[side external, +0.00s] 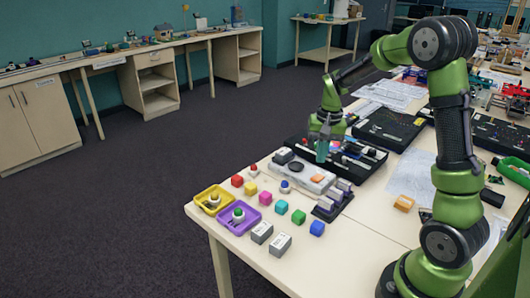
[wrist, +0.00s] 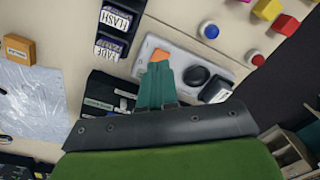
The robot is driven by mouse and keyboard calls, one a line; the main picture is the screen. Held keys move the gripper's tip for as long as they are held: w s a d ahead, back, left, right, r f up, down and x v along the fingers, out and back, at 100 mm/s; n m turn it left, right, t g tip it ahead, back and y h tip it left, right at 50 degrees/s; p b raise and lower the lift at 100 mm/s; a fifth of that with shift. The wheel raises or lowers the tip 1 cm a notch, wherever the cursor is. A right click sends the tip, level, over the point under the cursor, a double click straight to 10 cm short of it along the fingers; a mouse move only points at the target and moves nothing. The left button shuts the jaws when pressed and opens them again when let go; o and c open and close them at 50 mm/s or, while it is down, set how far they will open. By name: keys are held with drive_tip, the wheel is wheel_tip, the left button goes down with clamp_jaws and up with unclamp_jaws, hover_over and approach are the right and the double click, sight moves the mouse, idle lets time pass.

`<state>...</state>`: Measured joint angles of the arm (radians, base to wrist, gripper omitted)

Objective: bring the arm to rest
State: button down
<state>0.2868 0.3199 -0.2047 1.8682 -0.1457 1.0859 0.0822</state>
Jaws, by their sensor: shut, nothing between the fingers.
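My gripper (side external: 321,158) is over the far part of the table (side external: 375,262), pointing down, with its teal fingers together and nothing between them. In the wrist view the closed fingers (wrist: 157,72) overlap a light grey board (wrist: 182,58) with an orange patch and a black knob. The same board (side external: 318,184) lies just below and in front of the fingers in the side view. How far the fingertips are above it I cannot tell. My green arm is bent over the table from the right.
Several coloured cubes, including a pink one (side external: 265,198), lie along the near left of the table. A yellow tray (side external: 228,190) and a purple tray (side external: 252,227) each hold a button piece. Black panels (side external: 390,124) and papers cover the back. Open floor lies left.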

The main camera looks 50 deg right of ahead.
drive_tip(key=s+a+r+n+t, duration=0.2)
drive_tip(key=s+a+r, duration=0.2)
drive_tip(key=a, duration=0.2)
drive_tip(key=s+a+r+n+t+y, duration=0.1)
drive_tip(key=s+a+r+n+t, duration=0.1)
drive_tip(key=s+a+r, duration=0.2)
drive_tip(key=s+a+r+n+t, duration=0.2)
drive_tip(key=s+a+r, duration=0.2)
drive_tip(key=a, duration=0.6)
drive_tip(key=shift+s+r+n+y, duration=0.3)
drive_tip(key=shift+s+r+n, duration=0.05)
drive_tip(key=shift+s+n, duration=0.05)
